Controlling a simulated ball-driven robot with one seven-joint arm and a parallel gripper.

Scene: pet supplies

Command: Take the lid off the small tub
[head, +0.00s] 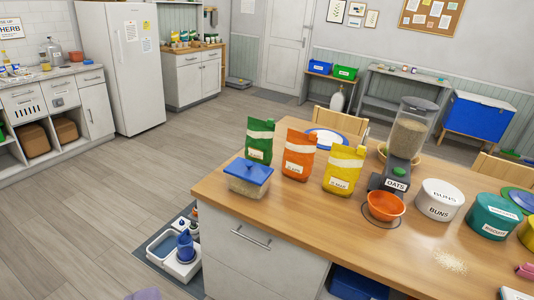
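A small clear tub (247,186) with pale contents stands at the near left corner of the wooden counter. Its blue lid (250,171) sits on top and covers it. A label shows on the tub's front. My gripper cannot be made out in this view. A small lavender shape shows at the bottom edge, left of the middle, cut off by the frame; I cannot tell what it is.
Green, orange and yellow bags (299,155) stand behind and right of the tub. Farther right are a dispenser (404,135), an orange bowl (383,206), a white tub (440,200) and a teal tub (493,216). The counter's front middle is clear. A floor mat (150,254) holds blue-white items.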

